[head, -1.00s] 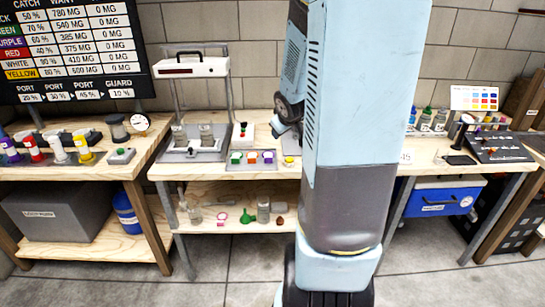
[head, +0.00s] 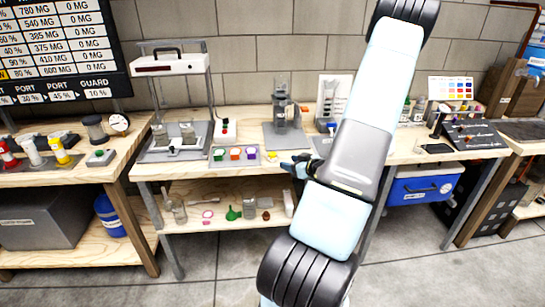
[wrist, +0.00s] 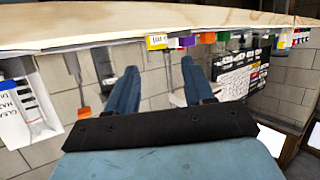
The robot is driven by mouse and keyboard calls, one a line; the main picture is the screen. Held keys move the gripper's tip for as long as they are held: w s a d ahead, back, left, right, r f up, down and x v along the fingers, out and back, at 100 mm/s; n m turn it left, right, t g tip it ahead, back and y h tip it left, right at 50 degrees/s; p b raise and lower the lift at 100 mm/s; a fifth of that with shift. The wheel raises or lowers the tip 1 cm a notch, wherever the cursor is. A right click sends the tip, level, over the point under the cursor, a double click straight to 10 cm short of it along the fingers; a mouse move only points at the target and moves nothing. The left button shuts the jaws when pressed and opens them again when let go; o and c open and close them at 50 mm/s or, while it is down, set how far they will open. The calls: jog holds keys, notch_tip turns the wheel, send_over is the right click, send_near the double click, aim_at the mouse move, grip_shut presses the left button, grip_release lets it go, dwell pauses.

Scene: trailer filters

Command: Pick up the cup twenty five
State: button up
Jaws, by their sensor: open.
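Several small cups with coloured fronts sit on a grey tray (head: 216,163) at the front of the middle bench: a green cup (head: 219,154), an orange cup (head: 235,153) and a purple cup (head: 251,153). A yellow-fronted cup (head: 271,157) stands just right of the tray. I cannot read a number twenty five on any of them. My gripper (head: 288,163) is open and empty by the bench's front edge, right of the yellow cup and apart from it. In the upside-down wrist view my gripper (wrist: 159,66) has its fingers spread, with the yellow cup (wrist: 157,41) beyond them.
A beaker rig (head: 283,115) stands behind the tray, with a white switch box (head: 225,129) left of it. A balance stand (head: 172,65) is farther left. The lower shelf (head: 196,218) holds glassware and a green funnel. A blue toolbox (head: 425,186) sits at right.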

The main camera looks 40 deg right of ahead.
aim_at(275, 157)
jog(key=shift+m+t, duration=0.3)
jog(key=shift+t, duration=0.5)
jog(key=w+f, duration=0.1)
jog(key=w, duration=0.3)
jog(key=w+f, duration=0.1)
jog(key=w, duration=0.2)
jog(key=shift+f, duration=0.3)
jog(key=shift+w+f, duration=0.25)
jog(key=shift+w, duration=1)
jog(key=shift+w+f, duration=0.2)
jog(key=shift+w, duration=1.05)
jog(key=c, duration=0.7)
jog(key=shift+c, duration=0.2)
